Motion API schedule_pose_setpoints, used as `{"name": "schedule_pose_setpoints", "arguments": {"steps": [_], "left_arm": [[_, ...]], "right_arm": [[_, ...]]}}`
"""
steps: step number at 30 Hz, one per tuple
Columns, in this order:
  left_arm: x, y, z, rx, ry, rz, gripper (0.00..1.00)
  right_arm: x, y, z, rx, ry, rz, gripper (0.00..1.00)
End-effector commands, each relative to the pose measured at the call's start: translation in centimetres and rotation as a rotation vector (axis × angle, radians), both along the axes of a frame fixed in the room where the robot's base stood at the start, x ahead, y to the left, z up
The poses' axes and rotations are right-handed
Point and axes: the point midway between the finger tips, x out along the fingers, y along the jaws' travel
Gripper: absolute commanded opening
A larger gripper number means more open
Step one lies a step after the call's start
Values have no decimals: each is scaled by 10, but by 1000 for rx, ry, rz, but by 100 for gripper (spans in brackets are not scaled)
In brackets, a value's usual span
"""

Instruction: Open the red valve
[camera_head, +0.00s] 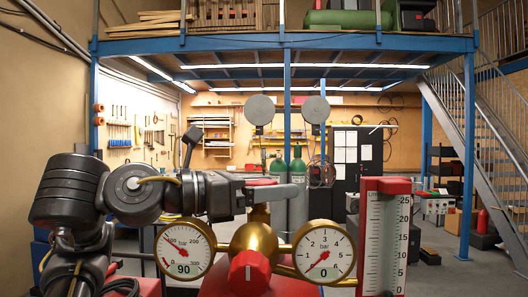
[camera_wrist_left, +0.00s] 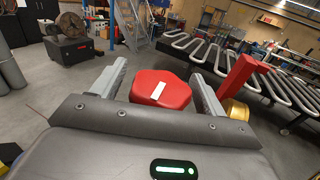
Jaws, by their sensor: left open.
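A red valve (camera_wrist_left: 160,88) with a white stripe sits between the two fingers of my left gripper (camera_wrist_left: 157,92) in the left wrist view. The fingers are open, one on each side of it, with narrow gaps showing. In the head view my left gripper (camera_head: 280,190) reaches in from the left above the brass regulator body (camera_head: 259,236); a strip of red (camera_head: 262,181) shows just above the near finger, the rest hidden. A second red knob (camera_head: 248,271) with a white mark is on the regulator's front, below the gripper. My right gripper is not in view.
The left gauge (camera_head: 184,248) reads about 90, the right gauge (camera_head: 324,252) 0. A red-topped flowmeter (camera_head: 385,235) stands to the right; its red post (camera_wrist_left: 236,76) seems to show beside the right finger. Green-topped cylinders (camera_head: 298,180) stand behind. Serpentine coils (camera_wrist_left: 240,52) fill the wrist view's right.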

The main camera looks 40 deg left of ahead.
Motion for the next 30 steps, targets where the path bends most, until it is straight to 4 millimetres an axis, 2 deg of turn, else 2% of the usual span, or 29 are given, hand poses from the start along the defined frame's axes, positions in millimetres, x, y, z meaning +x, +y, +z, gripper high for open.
{"name": "schedule_pose_setpoints", "arguments": {"steps": [5, 9, 20, 24, 30], "left_arm": [[0, 0, 13, -3, -3, -1, 74], [-2, -2, 36, 0, -4, -2, 74], [-30, -21, 74, 1, -6, 0, 74], [-42, -30, 90, 2, -5, 0, 74], [-66, -47, 101, 3, -6, -1, 74]], "right_arm": [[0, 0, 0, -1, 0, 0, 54], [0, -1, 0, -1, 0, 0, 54], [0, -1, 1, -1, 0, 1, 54], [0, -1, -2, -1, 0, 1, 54], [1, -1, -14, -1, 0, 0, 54]]}}
